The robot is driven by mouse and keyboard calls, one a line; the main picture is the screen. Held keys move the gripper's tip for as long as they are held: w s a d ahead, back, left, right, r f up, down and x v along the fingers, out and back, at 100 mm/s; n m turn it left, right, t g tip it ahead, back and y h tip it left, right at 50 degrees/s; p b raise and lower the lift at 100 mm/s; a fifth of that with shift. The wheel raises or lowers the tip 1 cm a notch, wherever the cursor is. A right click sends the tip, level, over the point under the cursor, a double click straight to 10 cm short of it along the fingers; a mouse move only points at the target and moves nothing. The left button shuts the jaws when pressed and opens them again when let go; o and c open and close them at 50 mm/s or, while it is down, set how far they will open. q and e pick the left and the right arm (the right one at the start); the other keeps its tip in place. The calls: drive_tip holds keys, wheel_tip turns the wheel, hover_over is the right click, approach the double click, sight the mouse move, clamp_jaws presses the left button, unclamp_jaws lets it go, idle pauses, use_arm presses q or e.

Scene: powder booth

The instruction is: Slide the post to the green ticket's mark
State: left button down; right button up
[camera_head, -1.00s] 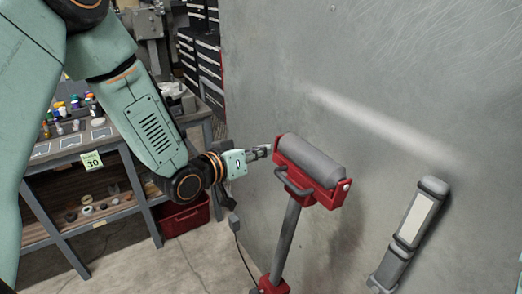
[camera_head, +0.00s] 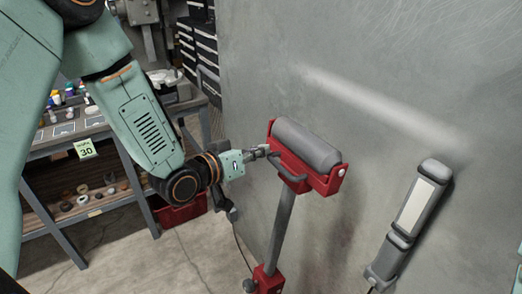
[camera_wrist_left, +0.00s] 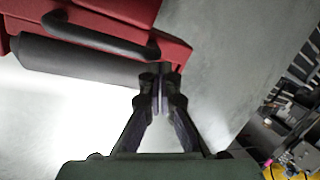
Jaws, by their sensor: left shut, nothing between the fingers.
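The post (camera_head: 281,232) is a grey tube leaning slightly in front of the metal wall. Its red head (camera_head: 325,184) carries a grey roller (camera_head: 306,144) and a dark handle (camera_head: 292,171). The green ticket (camera_head: 86,149) hangs on the workbench edge at left and reads 30. My left gripper (camera_head: 259,153) is shut and empty at the left end of the red head, by the handle. In the left wrist view, its closed fingertips (camera_wrist_left: 161,82) lie over the end of the red head, close to the dark handle (camera_wrist_left: 100,37); contact cannot be told. My right gripper is not in view.
A grey work lamp (camera_head: 417,208) stands right of the post near the wall. A red clamp (camera_head: 266,281) sits low on the post. The workbench (camera_head: 75,138) holds small bottles, with a red bin (camera_head: 180,213) beside it. Concrete floor is open at lower left.

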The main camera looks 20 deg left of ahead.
use_arm(q)
drive_tip(key=f+b, duration=0.1)
drive_tip(key=f, duration=0.1)
drive_tip(key=f+b, duration=0.1)
drive_tip(key=f, duration=0.1)
drive_tip(key=f+b, duration=0.1)
drive_tip(key=shift+s+a+f, duration=0.1)
drive_tip(key=shift+s+f, duration=0.3)
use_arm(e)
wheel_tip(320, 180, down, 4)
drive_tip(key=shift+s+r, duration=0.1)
use_arm(q)
drive_tip(key=shift+r, duration=0.15)
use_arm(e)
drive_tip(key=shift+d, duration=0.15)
